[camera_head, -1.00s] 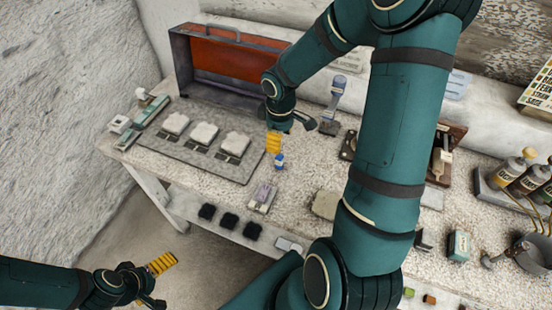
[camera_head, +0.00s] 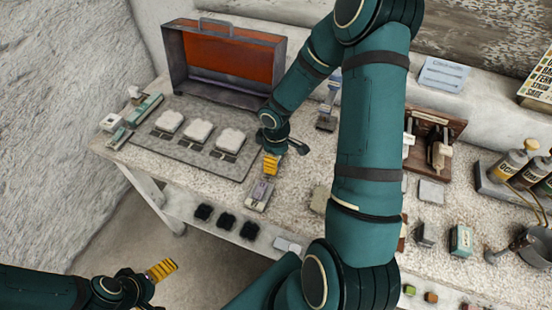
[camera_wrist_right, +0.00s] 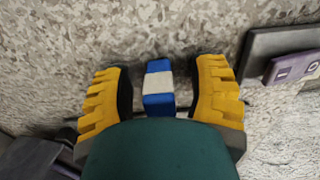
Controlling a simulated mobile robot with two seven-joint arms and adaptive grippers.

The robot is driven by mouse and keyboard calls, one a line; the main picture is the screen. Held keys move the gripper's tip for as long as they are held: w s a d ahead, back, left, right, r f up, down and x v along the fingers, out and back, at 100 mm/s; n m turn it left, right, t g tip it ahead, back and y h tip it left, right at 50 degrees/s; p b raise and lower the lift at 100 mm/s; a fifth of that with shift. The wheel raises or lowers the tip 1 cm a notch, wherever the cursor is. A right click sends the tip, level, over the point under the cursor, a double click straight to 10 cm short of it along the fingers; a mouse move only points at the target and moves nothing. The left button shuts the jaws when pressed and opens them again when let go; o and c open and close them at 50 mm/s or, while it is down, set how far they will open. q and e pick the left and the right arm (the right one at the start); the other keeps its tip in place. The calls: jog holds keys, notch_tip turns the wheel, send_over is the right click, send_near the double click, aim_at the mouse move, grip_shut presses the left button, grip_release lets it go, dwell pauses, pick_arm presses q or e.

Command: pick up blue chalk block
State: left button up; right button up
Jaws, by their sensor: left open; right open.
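The blue chalk block (camera_wrist_right: 156,104), with a white band around it, shows in the right wrist view between the yellow fingers of my right gripper (camera_wrist_right: 160,92). The fingers are open, with a gap on each side of the block. In the head view, my right gripper (camera_head: 272,165) points down at the speckled bench top (camera_head: 305,178), and I cannot make out the block there. My left gripper (camera_head: 152,284) is open and empty at the lower left, off the bench in front of its edge.
A small device with a lilac top (camera_head: 260,194) lies close to my right gripper. A grey mat (camera_head: 190,167) with several pale blocks is to the left, and an open red-lined case (camera_head: 228,62) is behind.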

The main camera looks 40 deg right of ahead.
jog(key=shift+c, duration=0.4)
grip_shut()
jog(key=shift+r, duration=0.15)
